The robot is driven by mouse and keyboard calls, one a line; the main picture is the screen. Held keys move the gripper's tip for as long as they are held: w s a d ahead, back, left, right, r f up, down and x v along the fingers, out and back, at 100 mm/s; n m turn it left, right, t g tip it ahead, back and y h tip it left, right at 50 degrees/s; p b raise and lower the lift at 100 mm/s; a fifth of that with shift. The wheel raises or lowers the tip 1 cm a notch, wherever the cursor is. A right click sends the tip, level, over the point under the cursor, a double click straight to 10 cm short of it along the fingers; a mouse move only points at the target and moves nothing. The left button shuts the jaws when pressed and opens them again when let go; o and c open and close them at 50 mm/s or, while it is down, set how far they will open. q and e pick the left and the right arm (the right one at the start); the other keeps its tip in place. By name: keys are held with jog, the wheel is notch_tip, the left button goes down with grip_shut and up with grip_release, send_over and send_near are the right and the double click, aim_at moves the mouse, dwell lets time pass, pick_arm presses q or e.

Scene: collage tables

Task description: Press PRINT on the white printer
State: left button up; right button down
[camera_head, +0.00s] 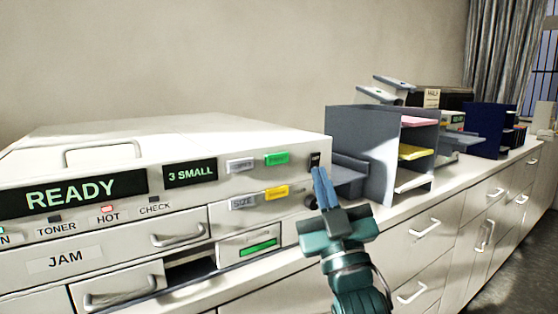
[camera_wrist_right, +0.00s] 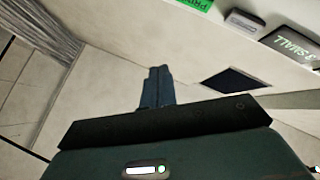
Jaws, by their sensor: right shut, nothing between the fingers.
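The white printer (camera_head: 200,136) fills the left of the head view. Its displays read READY (camera_head: 72,194) and 3 SMALL (camera_head: 190,173).
A small dark switch (camera_head: 314,160) is just above my right fingertips; I cannot tell whether they touch. A dark knob (camera_head: 310,202) is below. A grey paper sorter (camera_head: 365,145) stands right of the printer. Cabinets with handles (camera_head: 425,228) run along the right.

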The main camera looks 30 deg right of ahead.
aim_at(277, 159)
jog(key=shift+w, duration=0.1)
jog(key=shift+w+a+b, duration=0.2)
jog(key=shift+w+b, duration=0.05)
jog(key=shift+w, duration=1.95)
jog(key=shift+w+a+b, duration=0.15)
jog(key=shift+w+b, duration=0.1)
jog(key=shift+w, duration=1.9)
jog(key=shift+w, duration=0.15)
jog(key=shift+w, duration=0.25)
jog(key=shift+w, duration=0.45)
jog(key=shift+s, duration=0.85)
